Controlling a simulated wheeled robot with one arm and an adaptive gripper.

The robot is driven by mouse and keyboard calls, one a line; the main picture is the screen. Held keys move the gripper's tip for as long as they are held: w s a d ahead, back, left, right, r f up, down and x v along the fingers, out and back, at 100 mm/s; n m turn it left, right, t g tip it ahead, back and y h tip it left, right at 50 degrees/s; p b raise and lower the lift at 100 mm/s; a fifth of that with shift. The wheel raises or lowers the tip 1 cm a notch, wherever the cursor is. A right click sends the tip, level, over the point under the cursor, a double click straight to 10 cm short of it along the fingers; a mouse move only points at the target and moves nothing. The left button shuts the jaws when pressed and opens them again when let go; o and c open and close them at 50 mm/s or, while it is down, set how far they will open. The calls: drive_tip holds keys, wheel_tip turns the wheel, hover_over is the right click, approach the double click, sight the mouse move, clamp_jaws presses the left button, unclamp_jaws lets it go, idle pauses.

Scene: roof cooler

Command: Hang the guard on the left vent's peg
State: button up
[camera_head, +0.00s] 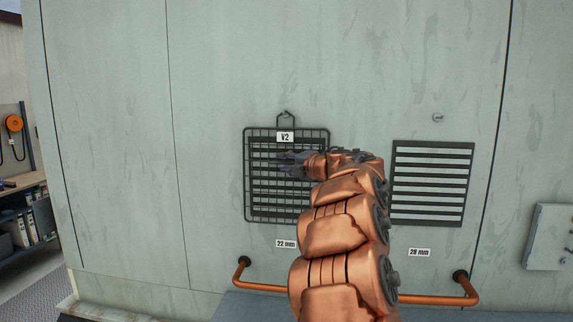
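The guard (246,190) is a dark wire grid with a V2 tag and a hanging loop at its top. It is upright in front of the left vent (290,199), covering its slats. Its loop meets the left vent's peg (286,113); whether the loop is over the peg or just in front of it is too small to tell. My gripper (286,162) is at the guard's middle, its dark fingers pointing left against the wires. Whether the fingers grip a wire or stand apart is unclear. My wrist hides the guard's right side.
The right vent (433,184) is uncovered, with a bare peg (438,118) above it. Labels read 22 mm (286,244) and 28 mm (419,252). A copper pipe rail (432,299) runs below. A grey box (548,237) is at far right, shelves (22,222) at far left.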

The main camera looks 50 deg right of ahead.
idle(0.3)
drive_tip(key=s+a+r, duration=0.1)
drive_tip(key=s, duration=1)
drive_tip(key=shift+s+a+r, duration=0.25)
drive_tip(key=shift+s+a, duration=0.1)
drive_tip(key=shift+s, duration=0.05)
